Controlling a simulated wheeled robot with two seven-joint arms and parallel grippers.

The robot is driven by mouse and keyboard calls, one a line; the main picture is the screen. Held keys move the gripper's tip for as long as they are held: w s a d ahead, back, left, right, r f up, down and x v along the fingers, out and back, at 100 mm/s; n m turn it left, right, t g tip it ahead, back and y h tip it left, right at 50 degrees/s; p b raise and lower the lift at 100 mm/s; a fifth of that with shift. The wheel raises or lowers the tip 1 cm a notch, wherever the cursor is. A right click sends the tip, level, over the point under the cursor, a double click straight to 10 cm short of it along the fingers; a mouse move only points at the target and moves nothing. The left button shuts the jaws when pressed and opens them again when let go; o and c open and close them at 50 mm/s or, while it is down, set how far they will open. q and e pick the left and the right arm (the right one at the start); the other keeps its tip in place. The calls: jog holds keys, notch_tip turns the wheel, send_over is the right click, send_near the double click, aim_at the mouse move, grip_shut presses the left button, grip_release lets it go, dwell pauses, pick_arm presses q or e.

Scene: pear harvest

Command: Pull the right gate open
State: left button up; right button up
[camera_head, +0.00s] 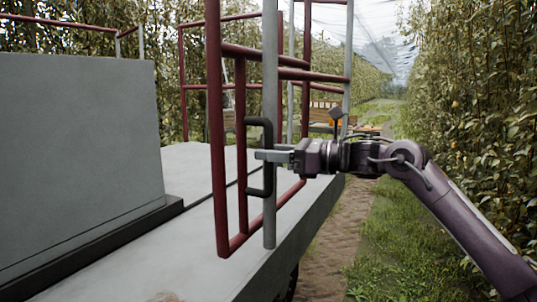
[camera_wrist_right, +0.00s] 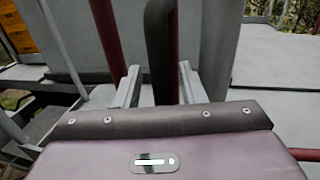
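The right gate is a red tube frame (camera_head: 216,110) standing upright at the edge of the grey platform. A black U-shaped handle (camera_head: 258,122) sits at the gate beside a grey upright post (camera_head: 270,60). My right gripper (camera_head: 262,155) reaches in from the right at the handle's mid-height. In the right wrist view, the dark upright handle bar (camera_wrist_right: 161,45) stands between the two grey fingers of my right gripper (camera_wrist_right: 158,85). Gaps show on both sides of the bar, so the gripper looks open around it. My left gripper is not in view.
A large grey box (camera_head: 75,150) stands on the platform (camera_head: 150,255) at left. More red and grey rails stand behind. A dirt and grass path (camera_head: 350,215) runs along the platform's right side, with a leafy tree row (camera_head: 480,120) beyond it.

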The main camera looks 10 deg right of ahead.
jog(key=b+v, duration=0.2)
jog(key=v, duration=0.5)
jog(key=shift+b, duration=0.35)
